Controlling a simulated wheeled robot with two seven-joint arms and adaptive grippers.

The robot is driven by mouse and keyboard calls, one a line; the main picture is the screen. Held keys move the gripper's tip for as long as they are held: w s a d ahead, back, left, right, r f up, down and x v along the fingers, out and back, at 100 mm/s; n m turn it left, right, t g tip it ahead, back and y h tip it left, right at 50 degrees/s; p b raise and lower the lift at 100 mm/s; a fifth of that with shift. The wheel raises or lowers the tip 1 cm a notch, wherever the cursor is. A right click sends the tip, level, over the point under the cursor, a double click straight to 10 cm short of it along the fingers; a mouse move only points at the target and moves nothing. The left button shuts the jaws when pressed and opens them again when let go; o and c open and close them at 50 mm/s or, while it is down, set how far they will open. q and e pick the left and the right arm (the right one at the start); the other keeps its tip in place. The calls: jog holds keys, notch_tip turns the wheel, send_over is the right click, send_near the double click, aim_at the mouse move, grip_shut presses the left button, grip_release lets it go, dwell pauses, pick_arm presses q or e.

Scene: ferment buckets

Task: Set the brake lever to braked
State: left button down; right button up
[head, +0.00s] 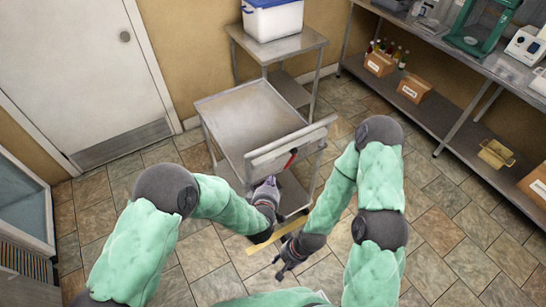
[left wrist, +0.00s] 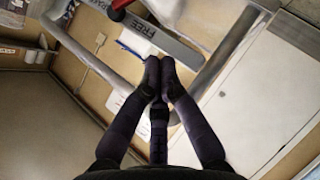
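The cart (head: 250,112) stands in front of me with a pale panel (head: 270,160) on its near side. The red brake lever (head: 290,158) sits tilted on this panel. A red part of it shows at the top edge of the left wrist view (left wrist: 121,4), near a label reading FREE (left wrist: 148,36); most of the lever is cut off there. My left gripper (head: 270,183) is just below the panel, apart from the lever. Its fingertips meet with nothing between them in the left wrist view (left wrist: 160,75). My right gripper (head: 282,262) hangs low over the floor; its finger opening is unclear.
A side table (head: 285,48) with a blue-white bucket (head: 272,20) stands behind the cart. Shelving (head: 450,100) with boxes lines the right wall. A door (head: 85,65) is at left. A yellow strip (head: 255,247) marks the tiled floor.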

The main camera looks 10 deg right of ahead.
pick_arm(q)
jog(key=shift+w+r, duration=0.1)
dwell(0.3)
jog(key=b, duration=0.2)
send_near(290, 159)
jog(key=w+a+f, duration=0.3)
jog(key=w+a, duration=0.1)
jog(key=w, duration=0.1)
jog(key=shift+w+d+f, duration=0.25)
jog(key=shift+d+f, duration=0.25)
jog(key=shift+d, duration=0.25)
jog(key=shift+w+d+f, duration=0.25)
jog(key=shift+d+f, duration=0.25)
jog(key=shift+d, duration=0.25)
